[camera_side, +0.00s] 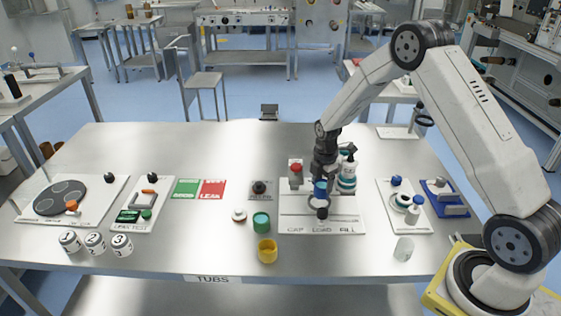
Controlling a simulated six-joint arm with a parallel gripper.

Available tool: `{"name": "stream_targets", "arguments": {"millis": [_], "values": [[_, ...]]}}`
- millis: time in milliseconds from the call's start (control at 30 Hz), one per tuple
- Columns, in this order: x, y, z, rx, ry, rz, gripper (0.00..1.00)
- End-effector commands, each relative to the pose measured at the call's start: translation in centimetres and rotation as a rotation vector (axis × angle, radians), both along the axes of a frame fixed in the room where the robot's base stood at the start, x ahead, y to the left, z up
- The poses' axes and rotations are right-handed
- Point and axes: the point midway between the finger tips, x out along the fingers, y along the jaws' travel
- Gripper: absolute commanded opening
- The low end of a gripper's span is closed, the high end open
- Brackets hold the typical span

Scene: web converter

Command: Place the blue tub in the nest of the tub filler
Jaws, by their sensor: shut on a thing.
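The blue tub (321,188) is in my gripper (322,179), which points down above the tub filler (300,226). My gripper is shut on the tub. The filler is a pale plate marked CAP, LOAD and FILL. A dark ring-like part (322,204) stands directly below the tub, near the LOAD mark, and looks like the nest. I cannot tell whether the tub touches it.
A green tub (261,222) and a yellow tub (267,250) stand left of the filler. A clear jar (403,249) is at the front right. Another station (404,206) is to the right. Numbered white tubs (95,243) are at the front left.

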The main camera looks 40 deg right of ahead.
Motion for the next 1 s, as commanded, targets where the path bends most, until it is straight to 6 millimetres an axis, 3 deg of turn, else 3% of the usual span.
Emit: {"name": "stream_targets", "arguments": {"millis": [267,633,1000], "values": [[0.3,-0.1,-0.3,0.000,-0.001,0.000,0.17],[0.5,-0.1,-3.6,0.000,0.000,0.000,0.17],[0.6,-0.1,-3.8,0.000,-0.001,0.000,0.17]]}}
